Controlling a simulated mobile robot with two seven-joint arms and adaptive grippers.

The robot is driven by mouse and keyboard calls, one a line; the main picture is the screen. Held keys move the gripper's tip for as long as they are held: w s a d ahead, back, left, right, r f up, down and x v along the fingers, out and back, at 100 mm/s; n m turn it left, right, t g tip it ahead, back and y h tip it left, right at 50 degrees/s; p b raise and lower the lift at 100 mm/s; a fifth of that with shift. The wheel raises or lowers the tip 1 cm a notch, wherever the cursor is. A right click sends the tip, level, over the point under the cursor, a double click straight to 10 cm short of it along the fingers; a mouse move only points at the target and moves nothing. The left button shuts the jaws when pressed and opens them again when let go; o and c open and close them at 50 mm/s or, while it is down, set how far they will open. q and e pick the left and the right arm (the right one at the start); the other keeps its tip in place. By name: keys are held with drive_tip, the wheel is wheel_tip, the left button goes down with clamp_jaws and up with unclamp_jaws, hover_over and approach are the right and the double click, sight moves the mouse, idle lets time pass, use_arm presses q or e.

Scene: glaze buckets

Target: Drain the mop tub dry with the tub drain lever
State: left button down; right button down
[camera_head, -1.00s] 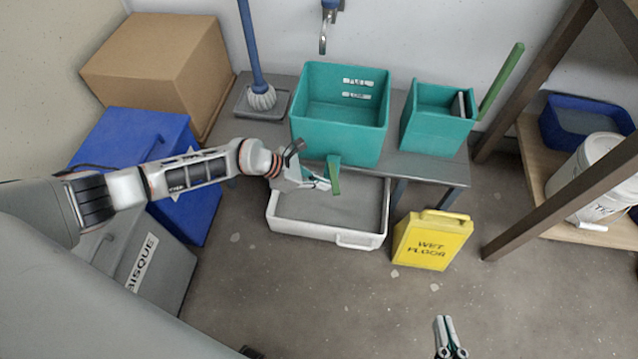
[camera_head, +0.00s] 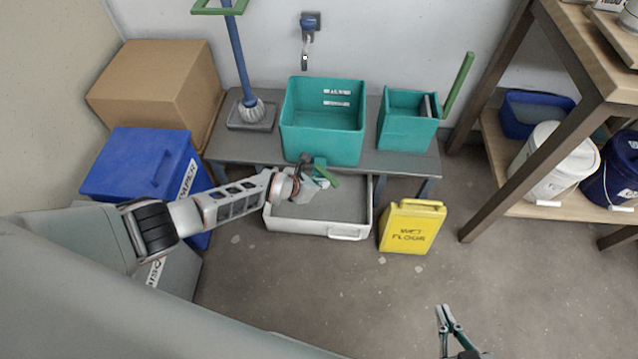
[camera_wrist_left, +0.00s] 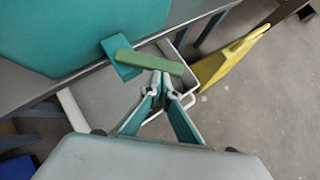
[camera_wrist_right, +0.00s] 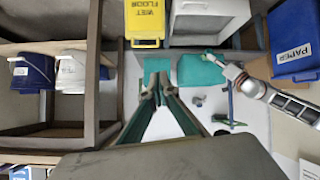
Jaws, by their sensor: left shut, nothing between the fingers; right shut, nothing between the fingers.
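The teal mop tub (camera_head: 322,145) stands on the grey bench, with white level labels on its inner back wall. I cannot tell whether water is in it. A green drain lever (camera_head: 327,177) sits on a teal outlet at the tub's front and slants down to the right. The left wrist view shows the lever (camera_wrist_left: 150,62) beside the teal outlet (camera_wrist_left: 120,57). My left gripper (camera_head: 322,183) is shut and empty, its tips close against the lever's near side; contact is unclear. My right gripper (camera_head: 444,311) is shut and empty over open floor, far from the tub.
A white tray (camera_head: 310,228) lies on the floor below the outlet. A yellow wet-floor sign (camera_head: 411,228) stands to its right. A smaller teal bucket (camera_head: 407,130) and a mop (camera_head: 250,105) flank the tub. A blue bin (camera_head: 140,165) is at left, wooden shelving at right.

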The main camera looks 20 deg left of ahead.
sight(335, 180)
use_arm(q)
drive_tip(key=shift+w+d+r, duration=0.15)
drive_tip(key=shift+w+d, duration=0.1)
use_arm(e)
drive_tip(key=shift+w+r, duration=0.1)
drive_tip(key=shift+r, duration=0.05)
use_arm(q)
drive_tip(key=shift+w+d+f, duration=0.2)
drive_tip(key=shift+w+d, duration=0.5)
drive_tip(key=shift+d, duration=0.3)
drive_tip(key=shift+w+d, duration=0.25)
drive_tip(key=shift+w, duration=0.1)
drive_tip(key=shift+w+d, duration=0.2)
drive_tip(key=shift+w, duration=0.15)
drive_tip(key=shift+w+d+r, duration=0.1)
drive_tip(key=shift+w+d, duration=0.05)
drive_tip(key=shift+w, duration=0.25)
drive_tip(key=shift+s, duration=0.1)
